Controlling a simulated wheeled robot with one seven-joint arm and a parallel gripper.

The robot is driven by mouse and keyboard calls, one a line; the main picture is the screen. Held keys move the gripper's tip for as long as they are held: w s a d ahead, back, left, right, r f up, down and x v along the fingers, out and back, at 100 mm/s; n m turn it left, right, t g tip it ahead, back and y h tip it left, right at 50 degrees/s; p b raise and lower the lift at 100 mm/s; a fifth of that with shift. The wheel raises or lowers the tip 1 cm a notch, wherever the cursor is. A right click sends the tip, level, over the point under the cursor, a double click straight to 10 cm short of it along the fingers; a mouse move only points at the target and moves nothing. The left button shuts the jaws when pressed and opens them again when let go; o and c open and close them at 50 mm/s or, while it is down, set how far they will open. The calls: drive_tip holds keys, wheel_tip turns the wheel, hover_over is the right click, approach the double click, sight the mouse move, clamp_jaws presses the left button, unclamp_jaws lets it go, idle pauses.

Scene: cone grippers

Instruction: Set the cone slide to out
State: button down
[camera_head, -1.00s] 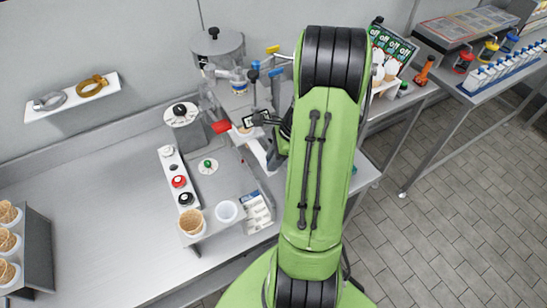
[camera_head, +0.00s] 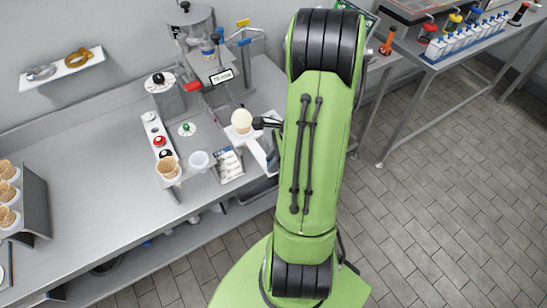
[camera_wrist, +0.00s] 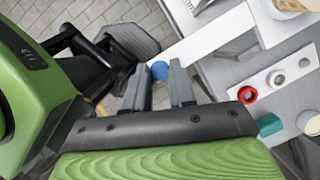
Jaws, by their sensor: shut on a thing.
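The cone slide (camera_head: 256,150) is a white bar coming forward from under the machine (camera_head: 210,70). A cone with a pale, round topping (camera_head: 242,118) stands at its inner end, clear of the spout. In the wrist view the slide (camera_wrist: 210,36) runs from the cone holder at upper right to a blue ball knob (camera_wrist: 160,70). My gripper (camera_wrist: 161,76) has its two grey fingers around this knob, shut on it. In the head view my green arm hides the slide's outer end and most of my gripper.
A panel with white, red and black knobs (camera_head: 158,138) lies left of the slide. The left counter (camera_head: 90,150) is largely clear. A cone rack (camera_head: 33,205) stands at far left.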

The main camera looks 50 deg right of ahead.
drive_tip(key=shift+s, duration=0.15)
drive_tip(key=c, duration=0.9)
unclamp_jaws()
drive_tip(key=shift+s+a, duration=0.1)
drive_tip(key=shift+s, duration=0.05)
drive_tip(key=shift+c, duration=0.2)
drive_tip(key=shift+d+r, duration=0.2)
drive_tip(key=shift+r, duration=0.2)
drive_tip(key=p+v, duration=0.3)
drive_tip(key=v, duration=1.2)
drive_tip(key=shift+a, duration=0.1)
